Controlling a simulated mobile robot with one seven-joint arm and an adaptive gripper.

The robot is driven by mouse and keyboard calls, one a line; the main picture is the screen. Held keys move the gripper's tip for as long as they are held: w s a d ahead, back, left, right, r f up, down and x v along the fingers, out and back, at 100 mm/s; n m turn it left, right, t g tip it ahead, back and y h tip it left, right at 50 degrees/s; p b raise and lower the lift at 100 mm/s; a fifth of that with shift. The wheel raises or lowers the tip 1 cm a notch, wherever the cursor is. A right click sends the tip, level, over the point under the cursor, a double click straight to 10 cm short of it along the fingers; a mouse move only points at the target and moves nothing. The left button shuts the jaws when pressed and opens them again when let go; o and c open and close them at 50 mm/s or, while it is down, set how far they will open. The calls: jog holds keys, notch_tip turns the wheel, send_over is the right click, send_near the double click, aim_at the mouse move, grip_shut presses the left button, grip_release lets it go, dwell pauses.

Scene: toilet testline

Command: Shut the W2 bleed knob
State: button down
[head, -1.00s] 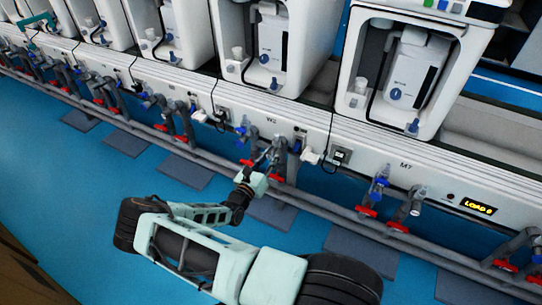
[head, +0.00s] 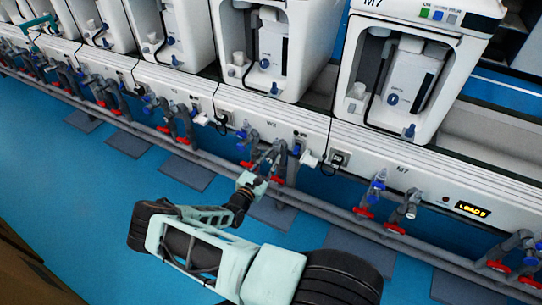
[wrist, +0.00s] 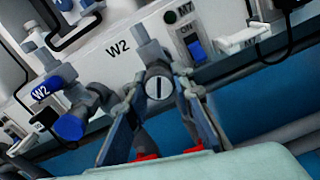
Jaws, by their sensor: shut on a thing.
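The W2 station panel (head: 250,118) carries a W2 label, which also shows in the wrist view (wrist: 118,47). Below that label a grey round knob with a slot across its face (wrist: 159,88) sits on grey pipework; I take it for the W2 bleed knob, though it carries no readable label. My gripper (wrist: 160,92) has one finger on each side of this knob and is shut on it. In the head view my gripper (head: 265,163) reaches the W2 pipes, and the knob is too small to make out there.
A blue handle tagged W2 (wrist: 45,90) and another blue knob (wrist: 70,128) are close on the left. Red handles (wrist: 146,157) show low between and beside my fingers. A blue switch (wrist: 194,49) is at upper right. A grey rail (head: 330,203) runs below; open blue floor lies in front.

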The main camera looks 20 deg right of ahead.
jog(key=m+p, duration=0.3)
jog(key=m, duration=0.3)
jog(key=shift+a+r, duration=0.1)
jog(key=shift+r, duration=0.05)
jog(key=m+p, duration=0.3)
jog(key=m, duration=0.3)
jog(key=shift+w, duration=0.1)
jog(key=shift+m, duration=0.3)
jog(key=c, duration=1.7)
grip_release()
jog(key=shift+o, duration=0.2)
jog(key=v, duration=1.2)
